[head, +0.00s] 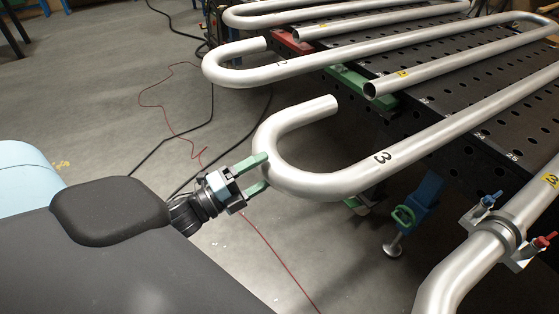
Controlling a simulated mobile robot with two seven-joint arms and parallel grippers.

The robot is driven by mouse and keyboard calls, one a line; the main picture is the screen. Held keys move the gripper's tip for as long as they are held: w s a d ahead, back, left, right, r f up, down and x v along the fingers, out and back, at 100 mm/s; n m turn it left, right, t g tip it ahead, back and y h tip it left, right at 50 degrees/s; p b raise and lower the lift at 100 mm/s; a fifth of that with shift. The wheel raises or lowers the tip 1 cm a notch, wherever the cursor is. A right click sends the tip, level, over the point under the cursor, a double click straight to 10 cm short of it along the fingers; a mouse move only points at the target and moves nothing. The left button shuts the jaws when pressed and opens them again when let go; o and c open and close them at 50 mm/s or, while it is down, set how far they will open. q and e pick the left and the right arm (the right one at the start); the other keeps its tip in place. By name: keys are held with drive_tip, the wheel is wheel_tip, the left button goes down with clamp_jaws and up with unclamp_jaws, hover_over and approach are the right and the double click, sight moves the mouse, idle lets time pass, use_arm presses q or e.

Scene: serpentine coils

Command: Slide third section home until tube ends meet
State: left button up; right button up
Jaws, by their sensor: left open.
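The third section (410,152), a silver tube marked "3", lies across the front of the table, its U-bend overhanging the left edge. Its short end (328,106) faces the open end (371,90) of the tube marked "2". A visible gap separates the two ends. My left gripper (264,172) is open, with green fingers, at the outer left side of the U-bend. The fingertips reach the bend's outline; I cannot tell whether they touch it. My right gripper is not in view.
The dark perforated table (500,150) carries other silver coils (300,65) behind. A green block (350,80) sits near the open end. A pipe clamp (505,230) with blue and red handles is at right. A blue clamp (420,200) hangs below the table edge. Cables lie on the floor.

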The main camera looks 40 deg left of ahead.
sight(279, 163)
use_arm(q)
drive_tip(key=shift+p+x, duration=0.35)
drive_tip(key=shift+x, duration=2.15)
clamp_jaws()
